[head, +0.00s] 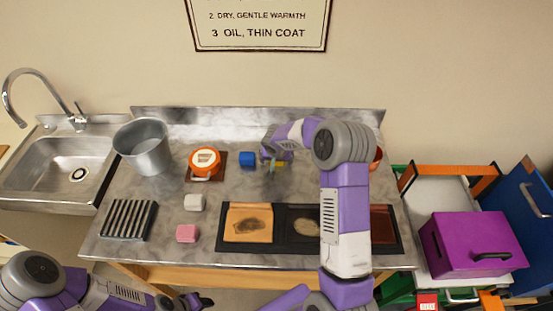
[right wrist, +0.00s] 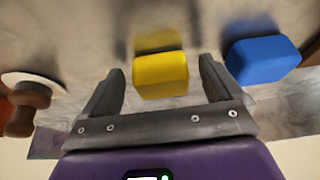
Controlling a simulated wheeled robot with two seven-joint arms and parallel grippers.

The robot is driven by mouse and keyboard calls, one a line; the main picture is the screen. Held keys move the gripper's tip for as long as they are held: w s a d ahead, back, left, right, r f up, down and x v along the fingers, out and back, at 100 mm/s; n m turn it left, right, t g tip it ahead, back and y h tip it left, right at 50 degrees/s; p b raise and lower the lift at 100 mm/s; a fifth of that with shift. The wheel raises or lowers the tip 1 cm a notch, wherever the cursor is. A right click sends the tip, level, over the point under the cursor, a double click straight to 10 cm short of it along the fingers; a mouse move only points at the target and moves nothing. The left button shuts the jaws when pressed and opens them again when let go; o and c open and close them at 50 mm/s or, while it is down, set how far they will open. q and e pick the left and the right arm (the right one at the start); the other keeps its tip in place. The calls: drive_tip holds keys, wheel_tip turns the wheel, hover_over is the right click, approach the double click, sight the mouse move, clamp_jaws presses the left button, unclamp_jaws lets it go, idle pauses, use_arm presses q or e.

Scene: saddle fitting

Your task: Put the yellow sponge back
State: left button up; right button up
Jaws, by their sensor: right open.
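The yellow sponge (right wrist: 160,75) is a small block on the grey metal counter. In the right wrist view it lies between the two fingers of my right gripper (right wrist: 158,80), with a gap on each side. That gripper is open. In the head view my right gripper (head: 273,165) is over the back middle of the counter and mostly hides the sponge. A blue sponge (head: 247,159) sits just left of it, and it also shows in the right wrist view (right wrist: 262,59). My left gripper (head: 194,301) is low at the front edge; its fingers are too small to judge.
A white sponge (head: 194,202) and a pink sponge (head: 187,233) lie on the counter (head: 150,190). An orange round tin (head: 205,161), a metal bucket (head: 143,147), a slatted rack (head: 129,219) and a dark tray with leather panels (head: 248,223) stand around. A sink (head: 66,169) is at left.

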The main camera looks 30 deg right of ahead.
drive_tip(key=v, duration=1.1)
drive_tip(key=shift+s+r+p, duration=0.15)
drive_tip(key=shift+r+p, duration=0.2)
drive_tip(key=shift+a, duration=0.1)
